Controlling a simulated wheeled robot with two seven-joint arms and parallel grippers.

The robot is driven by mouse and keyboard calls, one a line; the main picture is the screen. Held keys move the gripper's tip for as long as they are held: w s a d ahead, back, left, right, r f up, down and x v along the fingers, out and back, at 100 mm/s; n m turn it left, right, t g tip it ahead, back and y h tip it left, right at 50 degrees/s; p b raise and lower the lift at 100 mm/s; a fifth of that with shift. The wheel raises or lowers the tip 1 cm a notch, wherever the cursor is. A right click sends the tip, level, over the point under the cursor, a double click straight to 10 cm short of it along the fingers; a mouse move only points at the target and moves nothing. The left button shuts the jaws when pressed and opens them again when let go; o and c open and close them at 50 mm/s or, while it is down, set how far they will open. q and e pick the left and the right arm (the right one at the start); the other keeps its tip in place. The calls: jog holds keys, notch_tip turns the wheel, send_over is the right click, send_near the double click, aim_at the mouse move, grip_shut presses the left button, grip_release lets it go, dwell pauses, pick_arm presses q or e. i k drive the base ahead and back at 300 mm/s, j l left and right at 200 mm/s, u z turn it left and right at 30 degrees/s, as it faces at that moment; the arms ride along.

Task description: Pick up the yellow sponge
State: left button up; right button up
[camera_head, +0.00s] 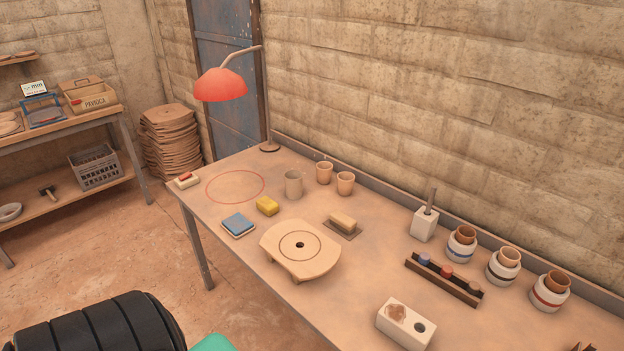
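The yellow sponge (267,206) lies on the workbench (215,203), left of the middle of the picture. It is a small block and nothing covers it. A blue pad on a light base (238,224) lies to its left and nearer the front edge. A round wooden plate with a dark centre hole (282,247) lies in front and to the right of it. Neither of my grippers is in the picture.
A grey mug (294,184) and two clay cups (324,172) stand behind the sponge. A red lamp (220,85) rises at the back. Jars (503,265) and a white block (406,325) stand farther right. A red circle (236,174) encloses bare bench.

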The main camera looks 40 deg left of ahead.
aim_at(268, 207)
jog(key=j+z, duration=0.15)
jog(key=j, duration=0.45)
jog(key=k+j+z, duration=0.15)
jog(key=j, duration=0.45)
jog(key=j+z, duration=0.15)
jog(key=j, duration=0.5)
jog(key=k+j+z, duration=0.1)
jog(key=j, duration=0.45)
